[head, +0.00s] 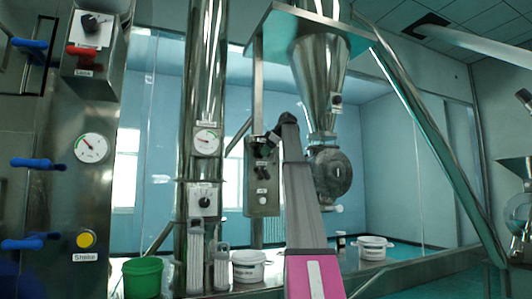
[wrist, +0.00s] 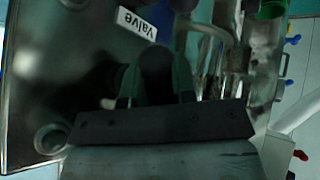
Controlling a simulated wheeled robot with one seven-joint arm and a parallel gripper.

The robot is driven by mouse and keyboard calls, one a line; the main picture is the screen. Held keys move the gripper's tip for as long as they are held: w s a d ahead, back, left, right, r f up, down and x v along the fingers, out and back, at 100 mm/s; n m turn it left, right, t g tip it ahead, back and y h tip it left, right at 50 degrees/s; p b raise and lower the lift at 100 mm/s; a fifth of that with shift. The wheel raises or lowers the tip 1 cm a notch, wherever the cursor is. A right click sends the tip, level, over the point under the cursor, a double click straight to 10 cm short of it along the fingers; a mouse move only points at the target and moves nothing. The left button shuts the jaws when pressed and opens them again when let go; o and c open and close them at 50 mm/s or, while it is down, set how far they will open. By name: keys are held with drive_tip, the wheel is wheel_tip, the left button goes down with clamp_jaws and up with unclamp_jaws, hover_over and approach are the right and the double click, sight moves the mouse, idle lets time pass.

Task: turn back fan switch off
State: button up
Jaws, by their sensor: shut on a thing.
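A grey steel control box (head: 258,205) hangs on a post in the middle of the head view, with dark knobs and small labels too small to read there. My gripper (head: 268,143) is at the upper part of this box and covers what lies behind it. In the wrist view, my gripper (wrist: 155,82) has its two fingers on either side of a dark rounded knob (wrist: 155,65) and is shut on it. An upside-down label reading "Valve" (wrist: 137,23) is on the panel beside the knob. I cannot tell which knob is the back fan switch.
A steel funnel (head: 318,75) stands right of the box, a vertical pipe (head: 204,90) with a gauge (head: 206,141) left of it. A panel with blue handles stands far left. A green bucket (head: 142,278) and white tubs (head: 248,266) are low down.

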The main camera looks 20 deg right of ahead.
drive_tip(key=o, duration=0.9)
drive_tip(key=v, duration=1)
drive_tip(key=shift+s+d+r, duration=0.2)
drive_tip(key=shift+s+r, duration=0.05)
